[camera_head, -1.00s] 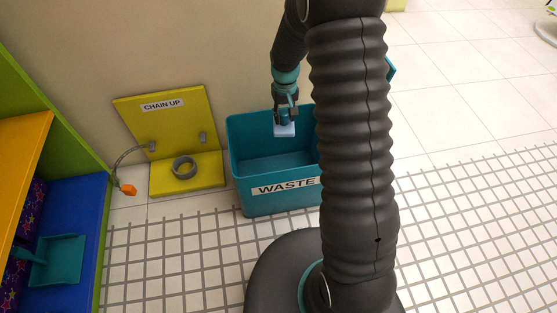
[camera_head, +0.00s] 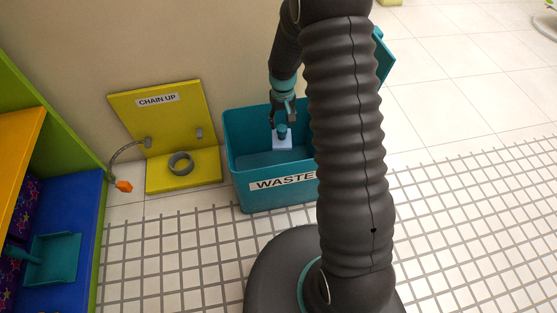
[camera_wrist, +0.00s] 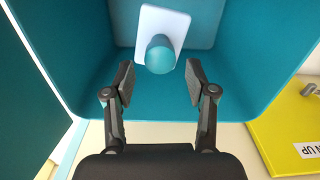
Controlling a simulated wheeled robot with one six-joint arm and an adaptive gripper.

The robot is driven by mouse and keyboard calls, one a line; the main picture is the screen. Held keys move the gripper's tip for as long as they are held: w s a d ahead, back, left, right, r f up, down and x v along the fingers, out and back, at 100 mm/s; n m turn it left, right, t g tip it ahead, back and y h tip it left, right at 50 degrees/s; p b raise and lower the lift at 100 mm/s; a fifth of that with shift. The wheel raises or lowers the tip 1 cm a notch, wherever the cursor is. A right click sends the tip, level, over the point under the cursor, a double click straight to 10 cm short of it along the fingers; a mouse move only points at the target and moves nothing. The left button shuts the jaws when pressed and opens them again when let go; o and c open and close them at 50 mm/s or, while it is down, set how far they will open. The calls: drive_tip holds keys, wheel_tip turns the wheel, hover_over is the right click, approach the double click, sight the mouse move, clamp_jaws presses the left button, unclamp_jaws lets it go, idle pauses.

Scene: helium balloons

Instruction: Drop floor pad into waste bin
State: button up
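The floor pad (camera_head: 282,141) is a pale white plate with a round teal knob (camera_wrist: 160,54). It shows inside the opening of the teal waste bin (camera_head: 258,197), just below my gripper (camera_head: 284,122). In the wrist view my gripper (camera_wrist: 159,83) is open, with a clear gap between each finger and the knob. The pad (camera_wrist: 148,22) lies beyond the fingertips, within the bin's walls, and nothing holds it. I cannot tell whether it touches the bin's floor or is still in the air. My arm column hides the right part of the bin.
A yellow "CHAIN UP" stand (camera_head: 180,115) with a grey ring (camera_head: 181,163) and an orange-ended chain (camera_head: 123,186) is left of the bin. A shelf unit (camera_head: 60,195) holds a teal dustpan (camera_head: 52,259).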

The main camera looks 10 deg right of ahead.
idle(0.3)
wheel_tip(320, 180, up, 12)
idle(0.5)
idle(0.4)
